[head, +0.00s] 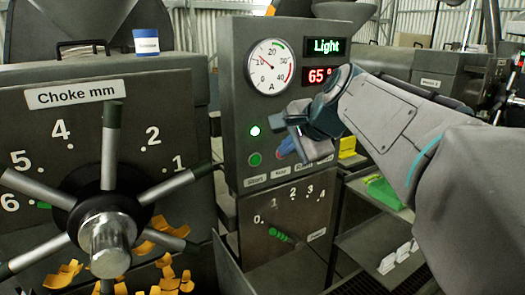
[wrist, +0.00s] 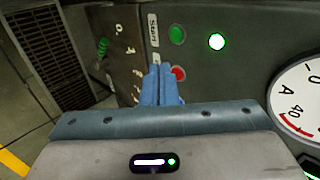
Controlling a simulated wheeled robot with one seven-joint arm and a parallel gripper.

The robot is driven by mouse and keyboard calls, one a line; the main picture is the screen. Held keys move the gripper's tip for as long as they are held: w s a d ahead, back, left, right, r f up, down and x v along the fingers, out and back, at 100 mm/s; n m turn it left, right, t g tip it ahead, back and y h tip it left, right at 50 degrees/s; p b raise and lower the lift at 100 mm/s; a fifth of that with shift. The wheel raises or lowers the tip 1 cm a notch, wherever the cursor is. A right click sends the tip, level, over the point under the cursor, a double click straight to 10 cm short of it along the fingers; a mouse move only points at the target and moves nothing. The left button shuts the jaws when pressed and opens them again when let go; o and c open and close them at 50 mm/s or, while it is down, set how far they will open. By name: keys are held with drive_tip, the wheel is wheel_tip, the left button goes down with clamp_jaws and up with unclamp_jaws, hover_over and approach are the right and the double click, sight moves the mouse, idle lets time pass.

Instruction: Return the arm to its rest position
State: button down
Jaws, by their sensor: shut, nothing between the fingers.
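My arm reaches in from the right in the head view. My gripper (head: 288,148) is in front of the control panel (head: 237,60), near its lower row of buttons. In the wrist view my gripper (wrist: 162,70) has its blue fingers together, with nothing between them. The fingertips are close to a red button (wrist: 179,74), which shows just beside them. A green button (wrist: 177,35) and a lit lamp (wrist: 217,41) are near it. Whether the fingers touch the panel cannot be told.
A choke handwheel (head: 107,225) with long spokes stands at the left. A dial gauge (head: 270,67) and a "Light" display (head: 326,46) are on the panel. A lever with a green grip (head: 281,236) sits below. Shelves with a green item (head: 385,193) are under my arm.

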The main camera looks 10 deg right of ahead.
idle(0.5)
drive_tip(key=s+a+f+n+g+h, duration=0.3)
drive_tip(key=s+f+n+g, duration=0.3)
drive_tip(key=s+f+n, duration=0.8)
drive_tip(key=s+f, duration=0.5)
drive_tip(key=f, duration=0.4)
drive_tip(key=shift+s+f+n, duration=0.3)
drive_tip(key=shift+s+f, duration=0.05)
